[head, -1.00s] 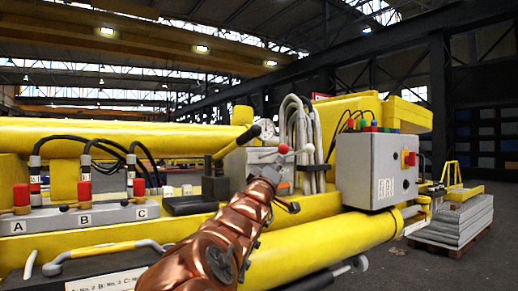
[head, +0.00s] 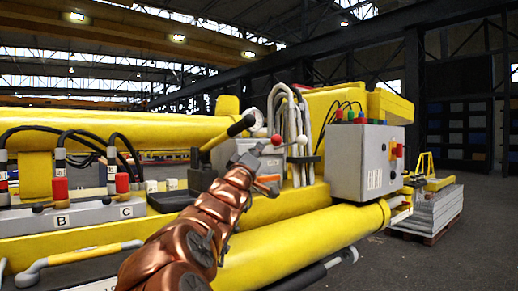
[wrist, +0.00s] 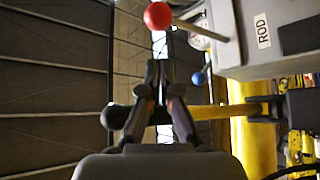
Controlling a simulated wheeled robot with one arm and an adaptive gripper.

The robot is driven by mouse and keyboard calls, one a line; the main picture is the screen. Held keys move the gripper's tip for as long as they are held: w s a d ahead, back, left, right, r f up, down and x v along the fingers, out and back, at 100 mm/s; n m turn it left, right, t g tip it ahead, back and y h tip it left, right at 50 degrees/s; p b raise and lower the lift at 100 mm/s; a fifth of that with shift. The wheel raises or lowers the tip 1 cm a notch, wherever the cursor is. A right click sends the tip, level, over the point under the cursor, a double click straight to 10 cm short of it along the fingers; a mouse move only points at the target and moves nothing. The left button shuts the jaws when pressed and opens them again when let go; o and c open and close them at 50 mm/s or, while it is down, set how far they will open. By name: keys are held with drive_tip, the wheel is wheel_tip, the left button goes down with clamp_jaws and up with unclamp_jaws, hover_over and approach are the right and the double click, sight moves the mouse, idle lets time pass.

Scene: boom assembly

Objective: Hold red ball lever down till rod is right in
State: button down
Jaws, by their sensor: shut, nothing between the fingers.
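The red ball (head: 277,139) tops a thin lever on a grey valve box (head: 240,150) in the head view. In the wrist view the red ball (wrist: 158,16) is at the top, its pale stick running to the box marked ROD (wrist: 264,36). My gripper (wrist: 161,68) is shut and empty, its tips below the ball in that picture, with a visible gap. In the head view my gripper (head: 256,152) is small and dark, just left of the ball. A grey bar with an eye end (head: 350,256) shows low down; I cannot tell if it is the rod.
A black-handled lever (head: 241,125) with a yellow shaft stands left of the box. A white ball (head: 302,140) and looped hoses (head: 290,110) are close on the right. A blue ball (wrist: 197,79) is near my fingers in the wrist view. A grey cabinet (head: 350,160) stands further right.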

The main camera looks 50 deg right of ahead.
sight(264, 144)
drive_tip(key=p+x, duration=0.1)
drive_tip(key=x, duration=0.7)
drive_tip(key=shift+d+p, duration=0.3)
drive_tip(key=shift+p, duration=0.05)
